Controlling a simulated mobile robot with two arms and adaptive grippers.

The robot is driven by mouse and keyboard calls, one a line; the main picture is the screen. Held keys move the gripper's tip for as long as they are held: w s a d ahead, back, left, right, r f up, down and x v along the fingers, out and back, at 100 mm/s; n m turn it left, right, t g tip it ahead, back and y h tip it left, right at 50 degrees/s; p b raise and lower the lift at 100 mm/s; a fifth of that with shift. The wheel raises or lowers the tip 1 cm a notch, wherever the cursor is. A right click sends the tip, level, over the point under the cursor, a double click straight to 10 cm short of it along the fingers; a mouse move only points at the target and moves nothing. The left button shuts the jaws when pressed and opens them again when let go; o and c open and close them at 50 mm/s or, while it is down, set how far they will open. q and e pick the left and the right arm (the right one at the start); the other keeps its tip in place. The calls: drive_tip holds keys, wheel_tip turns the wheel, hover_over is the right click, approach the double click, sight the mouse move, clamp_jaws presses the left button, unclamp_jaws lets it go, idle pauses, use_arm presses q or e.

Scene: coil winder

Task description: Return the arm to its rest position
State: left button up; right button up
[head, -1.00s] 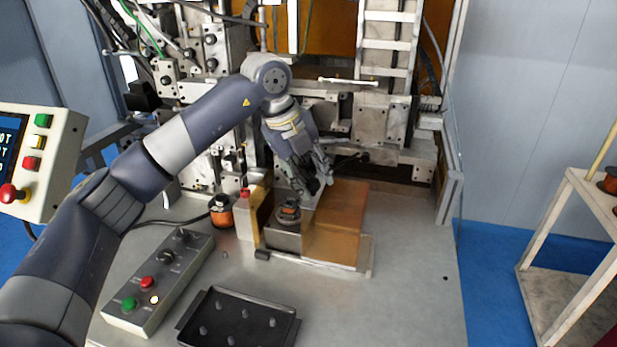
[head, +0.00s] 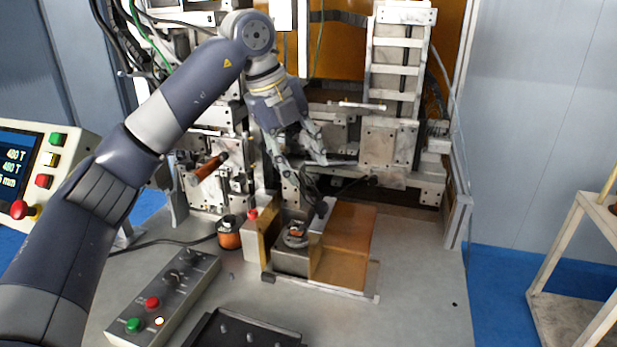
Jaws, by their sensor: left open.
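My left arm comes in from the left in the head view and reaches up and over the machine bench. My left gripper (head: 306,180) is open, its fingers pointing down, in front of the coil winder (head: 385,145). It appears empty. Below it is a metal fixture with amber guards (head: 343,240), which holds a small round part with an orange top (head: 296,232). I see a gap between the fingers and this part. My right gripper is not in view.
A copper-coloured coil (head: 229,235) stands left of the fixture. A button box (head: 163,300) and a black pegged tray (head: 240,330) lie in front. A control panel (head: 40,170) is at the left, a white shelf (head: 580,265) at the right. The bench's right front is clear.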

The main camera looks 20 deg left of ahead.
use_arm(q)
drive_tip(key=shift+s+a+r, duration=0.1)
drive_tip(key=shift+r, duration=0.35)
